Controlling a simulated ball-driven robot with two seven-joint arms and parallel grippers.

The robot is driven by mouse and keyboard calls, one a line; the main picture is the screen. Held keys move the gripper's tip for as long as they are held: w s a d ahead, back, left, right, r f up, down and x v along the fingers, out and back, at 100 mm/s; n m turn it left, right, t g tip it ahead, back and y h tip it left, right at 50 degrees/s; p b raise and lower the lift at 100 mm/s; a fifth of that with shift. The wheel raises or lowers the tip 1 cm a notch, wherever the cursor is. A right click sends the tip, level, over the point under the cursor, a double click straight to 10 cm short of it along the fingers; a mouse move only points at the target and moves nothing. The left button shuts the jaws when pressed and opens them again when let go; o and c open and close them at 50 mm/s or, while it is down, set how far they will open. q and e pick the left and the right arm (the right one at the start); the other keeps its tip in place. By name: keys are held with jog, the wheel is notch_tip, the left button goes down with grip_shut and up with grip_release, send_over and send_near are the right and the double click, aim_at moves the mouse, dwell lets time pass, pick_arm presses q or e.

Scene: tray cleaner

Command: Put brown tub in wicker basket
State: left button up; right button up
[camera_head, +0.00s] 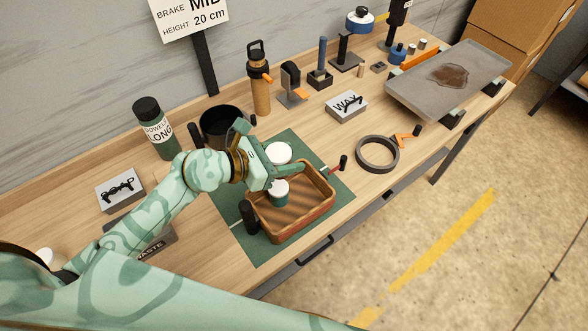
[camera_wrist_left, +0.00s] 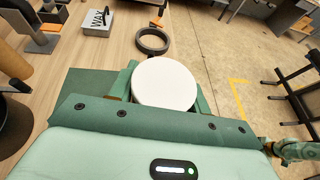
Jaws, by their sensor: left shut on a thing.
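My left gripper (camera_head: 283,163) is shut on a white-lidded tub (camera_head: 278,152). The round lid fills the space between the fingers in the left wrist view (camera_wrist_left: 165,83). The tub's body is hidden, so I cannot tell its colour. The gripper holds it over the far-left part of the wicker basket (camera_head: 318,212), which is brown, rectangular and open-topped, on a green mat (camera_head: 335,188). Another tub (camera_head: 280,197), dark teal with a white lid, is inside the basket. My right gripper is not in view.
A soap box (camera_head: 120,190) is left. A wax box (camera_head: 346,106), a dark ring (camera_head: 377,154) and a grey tray (camera_head: 412,90) are right.

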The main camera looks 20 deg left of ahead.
pick_arm(q)
jog(key=w+f+b, duration=0.3)
jog(key=f, duration=0.5)
jog(key=shift+w+d, duration=0.3)
jog(key=shift+d, duration=0.05)
